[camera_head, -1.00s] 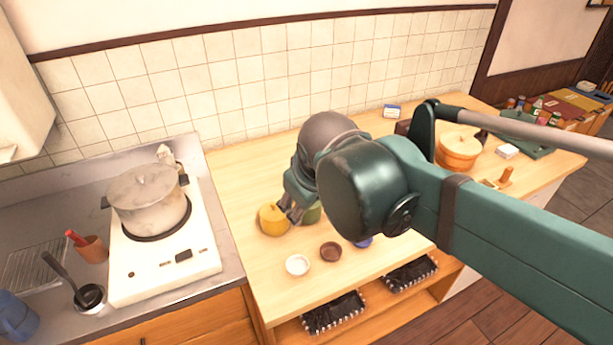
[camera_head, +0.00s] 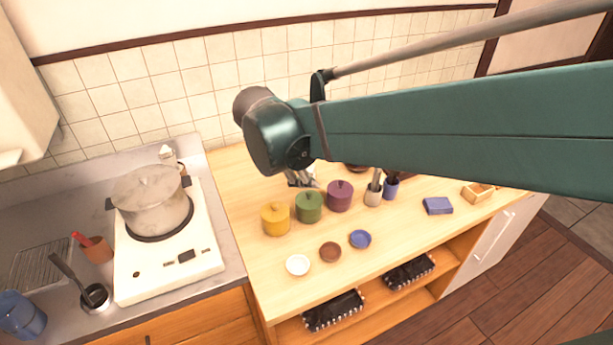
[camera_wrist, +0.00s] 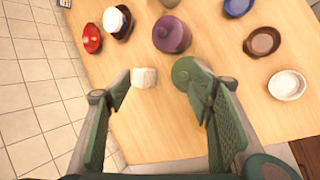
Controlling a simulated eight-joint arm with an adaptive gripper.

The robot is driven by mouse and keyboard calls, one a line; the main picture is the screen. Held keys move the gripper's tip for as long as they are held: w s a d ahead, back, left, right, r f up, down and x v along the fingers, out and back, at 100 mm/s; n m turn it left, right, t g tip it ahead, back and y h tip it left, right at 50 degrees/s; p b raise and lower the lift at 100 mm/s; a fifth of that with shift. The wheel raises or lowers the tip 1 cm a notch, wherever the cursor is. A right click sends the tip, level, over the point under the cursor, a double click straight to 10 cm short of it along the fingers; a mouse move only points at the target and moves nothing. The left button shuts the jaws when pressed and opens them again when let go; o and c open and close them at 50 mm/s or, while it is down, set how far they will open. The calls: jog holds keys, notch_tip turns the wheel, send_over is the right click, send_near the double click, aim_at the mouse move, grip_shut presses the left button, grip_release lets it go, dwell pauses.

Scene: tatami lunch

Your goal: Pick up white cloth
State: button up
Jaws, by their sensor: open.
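A small white block-like thing, which looks like the folded or rolled white cloth (camera_wrist: 143,77), lies on the wooden counter in the wrist view. It shows between my open fingers, nearer the left finger. My gripper (camera_wrist: 158,80) is empty, and whether its tips are level with the cloth I cannot tell. In the head view my gripper (camera_head: 302,181) hangs behind the green pot (camera_head: 308,207), and the cloth cannot be made out clearly there.
The green pot (camera_wrist: 184,72) is partly behind my right finger. A purple pot (camera_wrist: 172,36), a red bowl (camera_wrist: 91,38) and a dark-and-white bowl (camera_wrist: 117,20) stand beyond. The yellow pot (camera_head: 275,218) stands left of the green one. Small dishes line the front; a tiled wall is behind.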

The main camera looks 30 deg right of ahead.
jog(key=w+f+n+g+h+p, duration=0.2)
jog(key=w+n+h+p, duration=0.2)
jog(key=w+n+h, duration=0.7)
jog(key=w+f+m+y, duration=0.1)
jog(key=f, duration=0.2)
jog(key=w+f+m+y, duration=0.1)
jog(key=f, duration=0.3)
jog(key=w+f+y, duration=0.1)
jog(key=f, duration=0.2)
jog(key=shift+w+a+f+m+y, duration=0.1)
jog(key=shift+a+f+m+y, duration=0.05)
jog(key=shift+m+y, duration=0.2)
jog(key=shift+b+x, duration=0.45)
jog(key=shift+x, duration=0.85)
jog(key=shift+b+x, duration=0.7)
jog(key=shift+x, duration=1.95)
jog(key=shift+w, duration=0.1)
